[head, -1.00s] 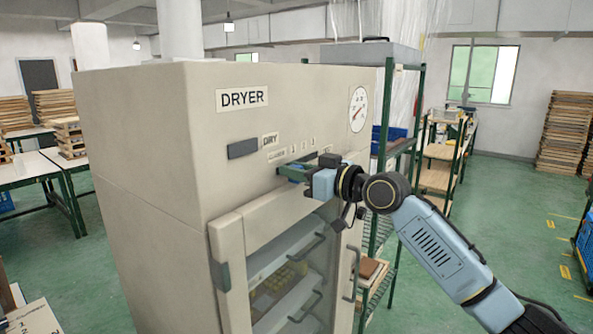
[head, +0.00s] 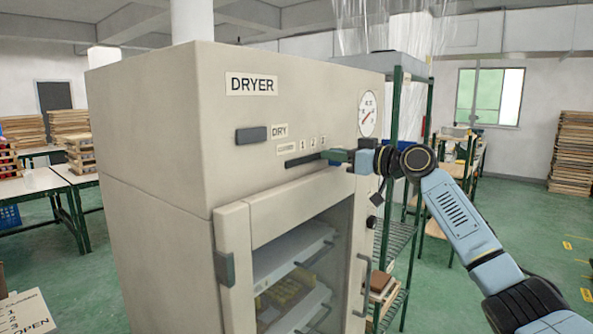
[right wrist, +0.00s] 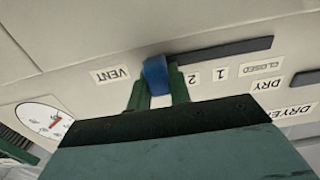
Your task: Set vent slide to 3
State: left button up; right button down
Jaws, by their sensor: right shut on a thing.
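The vent slide is a blue knob (right wrist: 156,75) on a dark slot (right wrist: 225,48) in the front of the beige dryer (head: 150,130). In the right wrist view, my right gripper (right wrist: 158,88) has its green fingers on both sides of the knob, shut on it. A white patch shows between the fingers, but no number is readable there. In the head view, my right gripper (head: 338,156) is at the right end of the visible slot, just right of the "3" label (head: 323,140).
The dryer's glass door (head: 310,260) is below the slot, with trays behind it. A round gauge (head: 368,113) is above and right of my gripper. A green-framed shelf rack (head: 392,130) stands close behind my right arm. Tables with wooden stacks are at the left.

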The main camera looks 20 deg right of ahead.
pick_arm(q)
jog(key=shift+s+f, duration=0.1)
pick_arm(e)
jog(key=shift+d, duration=0.25)
jog(key=c, duration=1.6)
grip_release()
jog(key=o, duration=0.3)
jog(key=shift+w+d, duration=0.1)
pick_arm(q)
jog(key=shift+w, duration=0.5)
jog(key=shift+s+f+b, duration=0.15)
jog(key=shift+f+b, duration=1.75)
jog(key=shift+f, duration=0.05)
pick_arm(e)
jog(key=shift+v, duration=6.65)
